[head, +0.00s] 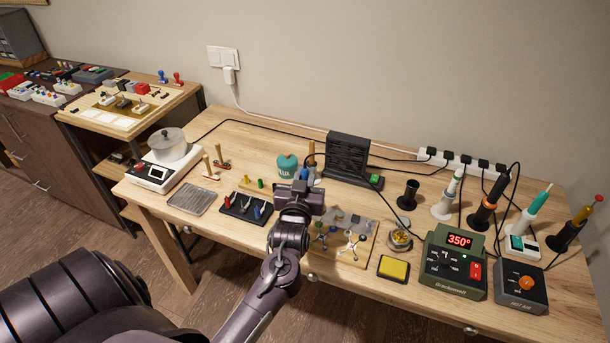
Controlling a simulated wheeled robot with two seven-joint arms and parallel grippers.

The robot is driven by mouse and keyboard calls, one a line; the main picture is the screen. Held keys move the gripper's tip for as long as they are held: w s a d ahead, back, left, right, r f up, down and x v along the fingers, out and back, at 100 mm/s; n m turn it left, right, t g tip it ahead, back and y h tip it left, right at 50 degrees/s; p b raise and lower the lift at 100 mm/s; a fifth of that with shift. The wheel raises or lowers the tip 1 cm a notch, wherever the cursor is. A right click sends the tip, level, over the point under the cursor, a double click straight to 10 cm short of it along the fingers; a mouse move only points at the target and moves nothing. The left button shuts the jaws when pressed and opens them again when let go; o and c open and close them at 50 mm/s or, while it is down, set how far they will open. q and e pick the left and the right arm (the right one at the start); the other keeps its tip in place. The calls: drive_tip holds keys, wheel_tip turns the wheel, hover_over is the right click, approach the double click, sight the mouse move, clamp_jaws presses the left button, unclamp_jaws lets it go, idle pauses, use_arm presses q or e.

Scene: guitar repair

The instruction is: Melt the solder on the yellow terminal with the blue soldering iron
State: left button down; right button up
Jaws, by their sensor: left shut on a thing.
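My left gripper (303,200) is over the middle of the workbench, pointing away from me and shut. A small blue piece (304,173) shows at its far side; it looks like part of the blue soldering iron, the rest hidden by the gripper. A wooden work board (352,262) with a grey plate and several small coloured parts lies just right of the gripper. The gripper and my arm cover its left part. I cannot make out the yellow terminal or any solder on it. My right gripper is not in view.
A green station (454,267) reads 350°. Right of it stand a grey station (520,288) and several tools in holders. A black cup-like holder (407,194) looks empty. A black fan-like box (347,157) stands behind the board. A yellow pad (393,268) lies in front. Cables cross the back.

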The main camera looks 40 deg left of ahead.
use_arm(q)
drive_tip(key=shift+p, duration=0.45)
idle(1.1)
wheel_tip(320, 180, up, 7)
drive_tip(key=p, duration=0.7)
idle(0.4)
drive_tip(key=a+r+p, duration=0.1)
drive_tip(key=a+r, duration=0.1)
drive_tip(key=a, duration=0.6)
idle(0.3)
idle(0.4)
